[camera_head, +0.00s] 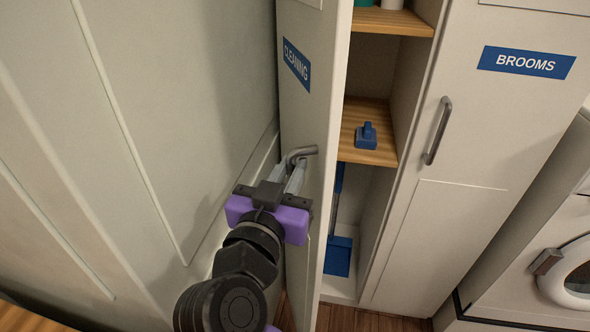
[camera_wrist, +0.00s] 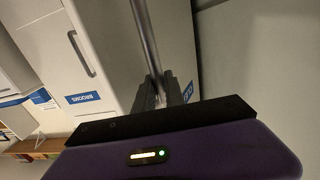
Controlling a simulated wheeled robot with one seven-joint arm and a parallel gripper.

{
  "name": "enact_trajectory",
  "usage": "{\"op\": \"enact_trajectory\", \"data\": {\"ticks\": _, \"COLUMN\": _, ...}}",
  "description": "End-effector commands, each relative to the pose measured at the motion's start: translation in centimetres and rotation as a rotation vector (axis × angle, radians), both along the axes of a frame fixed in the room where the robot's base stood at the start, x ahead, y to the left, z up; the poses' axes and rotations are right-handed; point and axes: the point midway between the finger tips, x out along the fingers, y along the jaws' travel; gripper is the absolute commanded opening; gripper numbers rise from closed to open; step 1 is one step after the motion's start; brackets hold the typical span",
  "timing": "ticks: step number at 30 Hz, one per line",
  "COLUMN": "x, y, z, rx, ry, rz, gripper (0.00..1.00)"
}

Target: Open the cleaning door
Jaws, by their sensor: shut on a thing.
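The cleaning door (camera_head: 310,120) is a pale panel with a blue CLEANING label (camera_head: 296,64), and it stands open, swung out to the left of its cupboard. My gripper (camera_head: 296,170) is shut on the grey handle (camera_head: 302,153) of this door. In the wrist view the handle (camera_wrist: 146,35) runs down between my gripper's fingers (camera_wrist: 161,92). Inside the open cupboard are wooden shelves (camera_head: 378,153) and a blue object (camera_head: 366,135) on the middle one. A blue dustpan-like item (camera_head: 338,255) stands at the bottom.
The shut BROOMS door (camera_head: 470,130), with its own handle (camera_head: 438,131), is right of the opening. A white washing machine (camera_head: 540,260) stands at the far right. A panelled wall (camera_head: 150,110) is close on the left of the open door and my arm.

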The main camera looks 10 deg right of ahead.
Motion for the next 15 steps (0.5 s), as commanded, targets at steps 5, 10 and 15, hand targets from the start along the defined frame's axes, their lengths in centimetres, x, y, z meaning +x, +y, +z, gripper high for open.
{"op": "enact_trajectory", "data": {"ticks": 5, "x": 0.08, "y": -0.07, "z": -0.05, "rx": 0.001, "ry": 0.002, "rz": 0.0, "gripper": 0.0}}
{"op": "enact_trajectory", "data": {"ticks": 10, "x": 0.08, "y": -0.07, "z": -0.05, "rx": 0.001, "ry": 0.002, "rz": 0.0, "gripper": 0.36}}
{"op": "enact_trajectory", "data": {"ticks": 15, "x": 0.06, "y": -0.06, "z": -0.03, "rx": 0.0, "ry": 0.001, "rz": 0.0, "gripper": 0.36}}
